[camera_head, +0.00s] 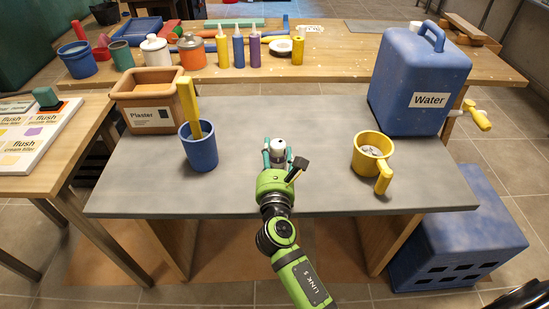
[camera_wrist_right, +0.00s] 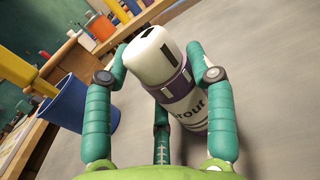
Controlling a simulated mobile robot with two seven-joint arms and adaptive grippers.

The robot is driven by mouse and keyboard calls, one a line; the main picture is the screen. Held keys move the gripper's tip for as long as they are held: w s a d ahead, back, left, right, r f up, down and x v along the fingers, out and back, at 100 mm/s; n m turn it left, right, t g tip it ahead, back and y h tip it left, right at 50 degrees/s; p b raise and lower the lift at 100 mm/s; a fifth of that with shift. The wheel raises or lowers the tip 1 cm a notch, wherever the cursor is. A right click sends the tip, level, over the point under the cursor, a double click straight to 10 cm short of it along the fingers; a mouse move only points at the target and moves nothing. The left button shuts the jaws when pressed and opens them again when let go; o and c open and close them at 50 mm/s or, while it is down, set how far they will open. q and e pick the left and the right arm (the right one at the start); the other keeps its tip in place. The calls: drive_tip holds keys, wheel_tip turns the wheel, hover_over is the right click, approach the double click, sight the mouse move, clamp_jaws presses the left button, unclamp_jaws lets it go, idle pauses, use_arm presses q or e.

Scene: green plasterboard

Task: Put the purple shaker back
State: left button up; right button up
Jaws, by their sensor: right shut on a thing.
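The purple shaker (camera_wrist_right: 182,92) has a white cap and a white label ending in "rout". My right gripper (camera_wrist_right: 158,76) is shut on it, with a teal finger on either side. In the head view, the white cap of the shaker (camera_head: 278,146) shows between the fingers of my right gripper (camera_head: 278,158), over the middle of the grey worktop (camera_head: 320,125). The gripper hides most of the shaker's body there. I cannot tell whether its base touches the worktop. My left gripper is not in view.
A blue cup (camera_head: 199,154) with a yellow handle in it and a plaster box (camera_head: 147,117) stand left. A yellow mug (camera_head: 370,147) and blue water container (camera_head: 418,75) stand right. Bottles and pots line the back table (camera_head: 330,65). The worktop behind my gripper is clear.

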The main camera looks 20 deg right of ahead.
drive_tip(key=shift+f, duration=0.1)
drive_tip(key=o, duration=1.2)
drive_tip(key=shift+o, duration=0.6)
drive_tip(key=shift+r, duration=0.2)
drive_tip(key=shift+s+a+f, duration=0.1)
drive_tip(key=shift+s+f, duration=0.05)
drive_tip(key=shift+s, duration=0.2)
drive_tip(key=b+v, duration=0.1)
drive_tip(key=v, duration=1)
drive_tip(key=shift+s+b, duration=0.2)
drive_tip(key=shift+b, duration=0.1)
